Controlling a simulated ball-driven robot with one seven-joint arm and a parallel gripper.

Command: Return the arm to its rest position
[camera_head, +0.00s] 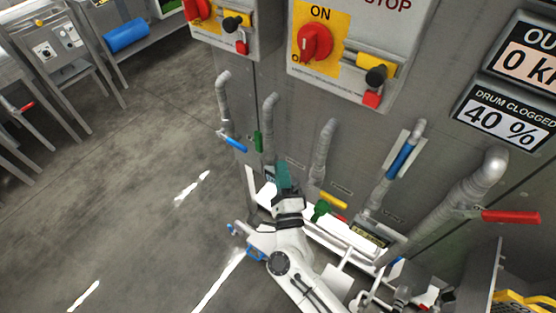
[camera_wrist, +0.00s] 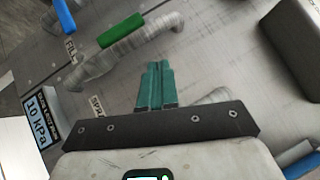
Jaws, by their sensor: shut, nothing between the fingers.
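My gripper (camera_head: 284,177) is in the lower middle of the head view, at the end of my white arm, in front of the grey machine's piping. In the wrist view its teal fingers (camera_wrist: 156,88) lie close together, shut and empty. They point toward the grey panel, near a pipe with a green handle (camera_wrist: 121,32). I cannot tell whether the fingertips touch anything.
The grey machine (camera_head: 270,120) carries several pipes with coloured handles, including a blue handle (camera_head: 235,143) and a red handle (camera_head: 510,216). A red rotary switch (camera_head: 314,42) sits above. Open floor (camera_head: 110,200) lies at left. A blue roll (camera_head: 127,36) rests on a bench.

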